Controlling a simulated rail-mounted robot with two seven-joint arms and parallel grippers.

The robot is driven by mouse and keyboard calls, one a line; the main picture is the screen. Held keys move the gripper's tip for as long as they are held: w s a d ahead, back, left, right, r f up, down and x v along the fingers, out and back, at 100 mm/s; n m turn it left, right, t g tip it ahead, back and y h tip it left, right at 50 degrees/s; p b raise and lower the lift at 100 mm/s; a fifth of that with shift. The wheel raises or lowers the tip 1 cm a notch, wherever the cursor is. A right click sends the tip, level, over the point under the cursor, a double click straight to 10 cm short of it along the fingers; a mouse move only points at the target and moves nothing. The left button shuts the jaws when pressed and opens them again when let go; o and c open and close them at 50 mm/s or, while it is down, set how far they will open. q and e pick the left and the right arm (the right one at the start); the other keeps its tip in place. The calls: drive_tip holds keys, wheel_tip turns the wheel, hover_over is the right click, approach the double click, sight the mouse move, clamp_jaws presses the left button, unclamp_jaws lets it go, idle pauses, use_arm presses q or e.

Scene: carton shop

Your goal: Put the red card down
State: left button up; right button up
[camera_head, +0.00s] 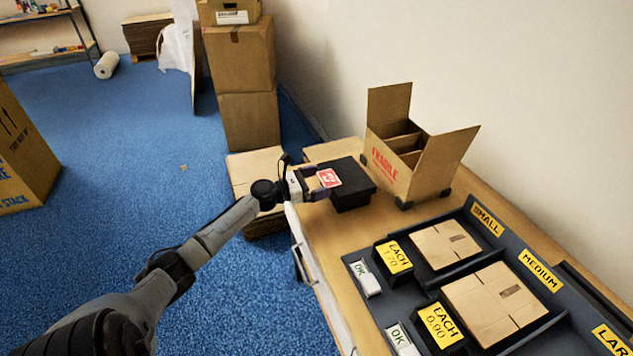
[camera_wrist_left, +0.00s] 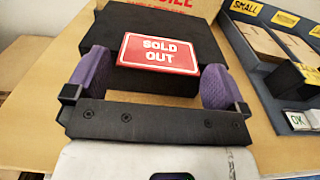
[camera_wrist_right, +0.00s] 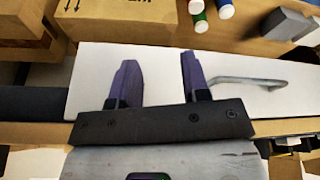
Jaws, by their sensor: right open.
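The red card (camera_head: 328,177) reads SOLD OUT and has a white border; it also shows in the left wrist view (camera_wrist_left: 158,52). My right gripper (camera_wrist_right: 153,75) is open and empty in the right wrist view, above a white panel with a metal handle. It does not show in the head view.
A FRAGILE carton (camera_head: 420,160) with raised flaps stands just beyond the black block. A dark tray (camera_head: 480,238) marked SMALL and MEDIUM holds flat cartons, yellow price blocks (camera_head: 394,258) and white OK blocks (camera_head: 366,279). Bare wood (camera_head: 335,235) lies between the block and tray.

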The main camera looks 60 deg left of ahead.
use_arm(q)
drive_tip(key=shift+f+b, duration=0.15)
drive_tip(key=shift+b, duration=0.25)
drive_tip(key=shift+s, duration=0.1)
drive_tip(key=s, duration=0.1)
drive_tip(key=s+p, duration=0.1)
drive_tip(key=s, duration=0.1)
drive_tip(key=s+r+p, duration=0.1)
drive_tip(key=s, duration=0.1)
drive_tip(key=shift+a, duration=0.3)
drive_tip(key=s+a+p, duration=0.1)
drive_tip(key=s, duration=0.6)
drive_tip(key=shift+s+a+f, duration=0.2)
drive_tip(key=shift+s, duration=0.55)
drive_tip(key=shift+c, duration=1)
